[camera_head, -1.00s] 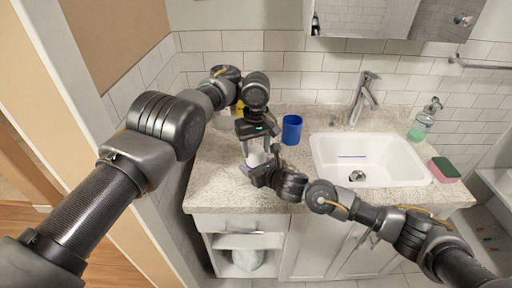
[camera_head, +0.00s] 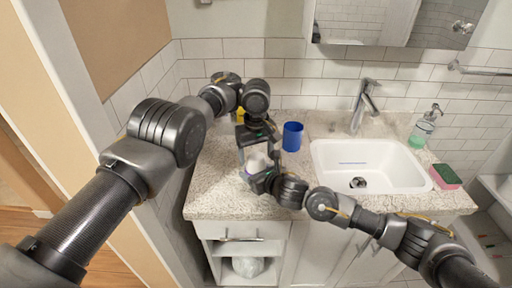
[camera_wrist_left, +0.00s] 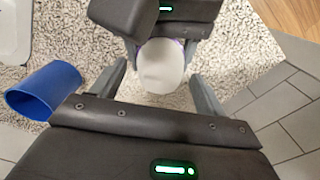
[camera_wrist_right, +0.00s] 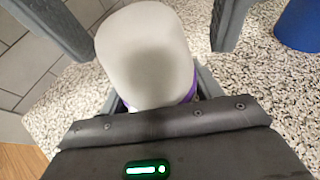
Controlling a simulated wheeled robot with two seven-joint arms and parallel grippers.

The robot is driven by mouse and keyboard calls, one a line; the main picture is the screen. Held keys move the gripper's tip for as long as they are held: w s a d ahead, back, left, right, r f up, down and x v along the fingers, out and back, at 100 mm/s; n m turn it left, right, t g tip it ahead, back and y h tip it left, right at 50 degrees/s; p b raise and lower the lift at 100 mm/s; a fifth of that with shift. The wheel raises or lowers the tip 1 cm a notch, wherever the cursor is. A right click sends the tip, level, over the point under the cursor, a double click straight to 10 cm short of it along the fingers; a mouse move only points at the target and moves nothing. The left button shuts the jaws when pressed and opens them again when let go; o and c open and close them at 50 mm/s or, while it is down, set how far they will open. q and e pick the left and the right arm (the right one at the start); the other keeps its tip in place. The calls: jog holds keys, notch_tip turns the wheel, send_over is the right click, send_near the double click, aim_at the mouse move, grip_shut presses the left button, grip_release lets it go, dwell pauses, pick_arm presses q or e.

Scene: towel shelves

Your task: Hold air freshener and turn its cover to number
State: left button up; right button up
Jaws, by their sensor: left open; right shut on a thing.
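The air freshener has a rounded white cover (camera_wrist_right: 145,50) and a purple lower part (camera_wrist_right: 190,92). It stands upright near the front left of the counter and also shows small in the head view (camera_head: 257,162). My right gripper (camera_wrist_right: 158,98) is shut on its lower part, low at the counter. My left gripper (camera_wrist_left: 157,78) is open above, with one finger on each side of the white cover. Gaps show between these fingers and the cover. The right gripper's body hides part of the base. No number or mark on the cover is readable.
A blue cup (camera_head: 292,136) stands close behind and to the right of the grippers. A white sink (camera_head: 325,165) with a faucet (camera_head: 362,105) is to the right, with a soap bottle (camera_head: 422,128) and a sponge (camera_head: 446,176). A yellow item (camera_head: 240,115) is partly hidden behind my left arm.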

aim_at(256, 154)
pick_arm(q)
notch_tip(256, 154, up, 12)
pick_arm(e)
jog(key=shift+d, duration=0.1)
dwell(0.4)
jog(key=o, duration=1.2)
